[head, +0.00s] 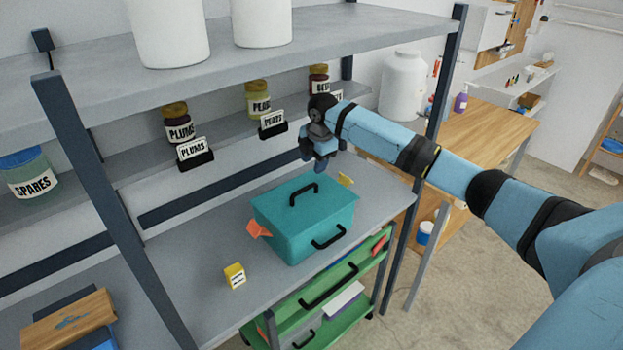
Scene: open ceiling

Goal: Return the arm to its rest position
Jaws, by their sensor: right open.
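My right arm, light blue with black joints, reaches in from the right edge of the head view. Its gripper (318,158) hangs above the back right of a teal box (285,222), apart from the jars, and holds nothing that I can see. Its fingers are small and dark here. The teal box has a closed lid with black handles and stands on the grey middle shelf (205,258). My left gripper is not in view.
Labelled jars, one marked plums (178,124), stand on the back ledge with black card holders (195,153). Dark shelf posts (110,200) flank the shelf. A small yellow box (235,275) lies front left. Green drawers (325,290) sit below. A wooden table (490,130) stands right.

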